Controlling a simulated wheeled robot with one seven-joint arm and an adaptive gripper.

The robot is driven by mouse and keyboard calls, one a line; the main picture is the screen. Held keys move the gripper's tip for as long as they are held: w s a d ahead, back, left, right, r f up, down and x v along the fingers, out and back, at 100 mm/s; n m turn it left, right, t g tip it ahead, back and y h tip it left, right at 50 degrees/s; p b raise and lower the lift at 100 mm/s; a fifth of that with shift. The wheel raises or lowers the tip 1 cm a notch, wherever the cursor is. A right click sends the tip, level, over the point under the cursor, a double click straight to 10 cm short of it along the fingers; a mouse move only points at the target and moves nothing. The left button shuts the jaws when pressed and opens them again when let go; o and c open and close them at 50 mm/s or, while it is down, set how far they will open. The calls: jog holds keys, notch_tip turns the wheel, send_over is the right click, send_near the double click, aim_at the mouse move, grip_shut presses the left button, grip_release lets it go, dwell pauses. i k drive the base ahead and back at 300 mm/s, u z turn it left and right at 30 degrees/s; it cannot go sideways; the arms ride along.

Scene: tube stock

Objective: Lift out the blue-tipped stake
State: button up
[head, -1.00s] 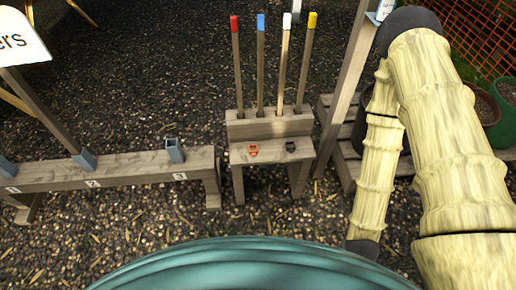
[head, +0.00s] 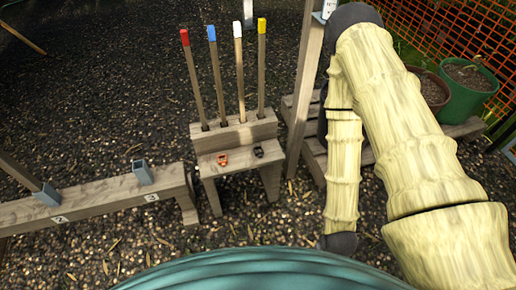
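The blue-tipped stake (head: 217,76) stands nearly upright in the back block of a small wooden stand (head: 233,137), in the head view. It is second from the left, between the red-tipped stake (head: 193,80) and the white-tipped stake (head: 239,75). The yellow-tipped stake (head: 261,70) is at the right end. My arm shows at the right, away from the stakes. I cannot make out my gripper's fingers in this view.
An orange clip (head: 222,159) and a black clip (head: 258,152) lie on the stand's front shelf. A wooden beam with grey sockets (head: 143,172) is at the left. A wooden post (head: 305,90), slatted pallet and plant pots (head: 467,92) are at the right. Gravel lies open behind the stand.

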aim_at(211, 29)
jog(key=z, duration=3.1)
jog(key=k, duration=1.35)
jog(key=u, duration=2.3)
